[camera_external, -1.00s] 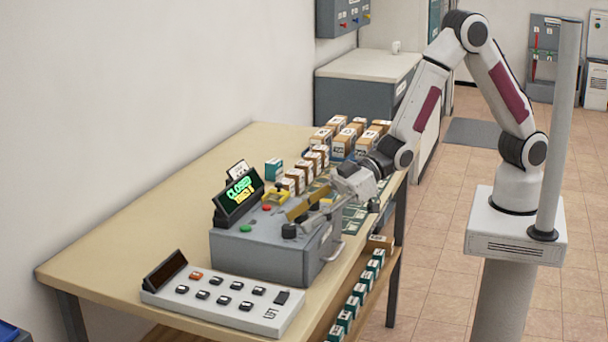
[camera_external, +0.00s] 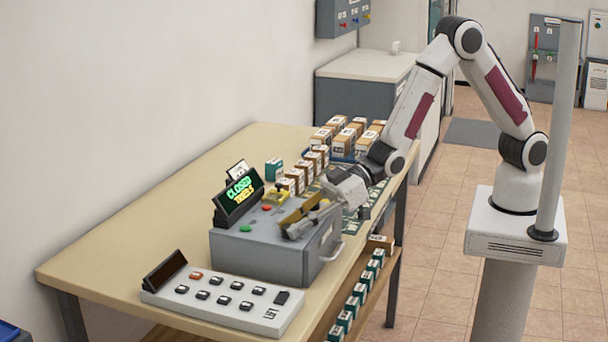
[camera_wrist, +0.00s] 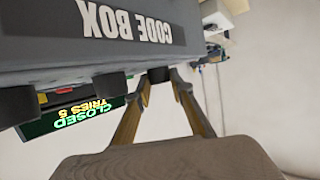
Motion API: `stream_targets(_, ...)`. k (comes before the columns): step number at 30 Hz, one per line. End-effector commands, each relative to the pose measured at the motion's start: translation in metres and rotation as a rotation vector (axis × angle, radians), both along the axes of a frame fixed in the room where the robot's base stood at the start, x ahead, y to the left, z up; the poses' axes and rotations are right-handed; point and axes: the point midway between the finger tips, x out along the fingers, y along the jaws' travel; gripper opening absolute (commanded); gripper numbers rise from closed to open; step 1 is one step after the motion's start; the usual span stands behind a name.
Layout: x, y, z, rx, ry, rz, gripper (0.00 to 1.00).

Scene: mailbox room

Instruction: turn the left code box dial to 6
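The grey code box (camera_external: 262,250) stands on the table, with a tilted display (camera_external: 240,196) reading CLOSED and TRIES 5. In the wrist view the box is upside down, with its CODE BOX label (camera_wrist: 130,22) and a row of dark dials. The left dial (camera_wrist: 159,75) is the rightmost in that inverted view. My gripper (camera_wrist: 160,82) has its two yellow fingers apart, with their tips on either side of that dial. I cannot tell whether they touch it. In the external view my gripper (camera_external: 289,231) covers the dial. The dial's setting is not readable.
The code box also carries a green button (camera_external: 246,228) and a yellow part (camera_external: 275,195). A white keypad panel (camera_external: 222,300) lies in front of it. Several small boxes (camera_external: 315,158) stand behind. The table's left part (camera_external: 130,240) is clear.

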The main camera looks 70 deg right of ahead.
Motion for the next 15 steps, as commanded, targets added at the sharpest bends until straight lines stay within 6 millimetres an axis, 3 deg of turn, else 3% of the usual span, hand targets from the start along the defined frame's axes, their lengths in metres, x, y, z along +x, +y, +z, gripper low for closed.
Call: stream_targets(15, 0.0021, -0.0001, 0.0014, 0.003, -0.003, 0.065, 0.01)
